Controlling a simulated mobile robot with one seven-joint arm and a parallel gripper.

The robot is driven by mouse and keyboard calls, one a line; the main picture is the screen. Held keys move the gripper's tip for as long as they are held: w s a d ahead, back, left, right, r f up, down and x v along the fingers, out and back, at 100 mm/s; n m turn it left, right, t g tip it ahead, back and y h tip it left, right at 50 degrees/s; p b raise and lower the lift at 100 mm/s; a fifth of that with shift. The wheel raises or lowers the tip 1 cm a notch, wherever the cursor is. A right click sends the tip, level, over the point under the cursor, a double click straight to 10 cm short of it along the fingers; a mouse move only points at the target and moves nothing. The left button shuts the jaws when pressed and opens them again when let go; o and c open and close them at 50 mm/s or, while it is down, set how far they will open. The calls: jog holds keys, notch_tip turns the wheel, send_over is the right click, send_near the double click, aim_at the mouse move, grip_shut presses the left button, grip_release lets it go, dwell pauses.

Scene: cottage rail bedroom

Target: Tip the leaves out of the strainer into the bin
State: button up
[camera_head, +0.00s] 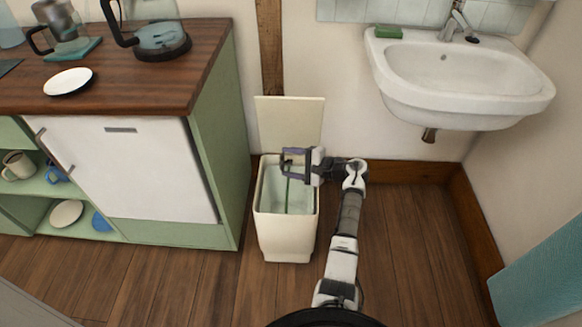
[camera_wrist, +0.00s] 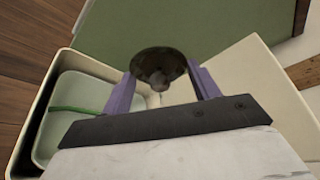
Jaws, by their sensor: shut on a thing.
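My gripper (camera_head: 291,162) is over the open mouth of the cream bin (camera_head: 286,238). In the wrist view its purple fingers (camera_wrist: 160,78) are shut on the strainer (camera_wrist: 158,56), a small dark round thing between the fingertips. A brownish lump shows at the strainer's middle; I cannot tell whether it is leaves or part of the strainer. In the head view the strainer is too small to make out. The bin also shows in the wrist view (camera_wrist: 38,122), with a pale inside and a green strip (camera_wrist: 75,110). I see no loose leaves in it.
The bin's raised lid (camera_head: 290,120) stands at its back, against the wall. A green cabinet (camera_head: 220,140) with a wooden top is close on the left. A white sink (camera_head: 460,85) hangs at the right. The wooden floor (camera_head: 410,240) right of the bin is clear.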

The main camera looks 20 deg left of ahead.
jog(key=shift+f+m+y+b, duration=0.3)
jog(key=shift+y+b, duration=0.8)
jog(key=shift+b, duration=1.55)
jog(key=shift+f+m+y+b, duration=0.3)
jog(key=shift+y+b, duration=0.8)
jog(key=shift+b, duration=1.55)
jog(key=shift+r+m+y+b, duration=0.3)
jog(key=shift+y+b, duration=0.2)
jog(key=shift+b, duration=0.6)
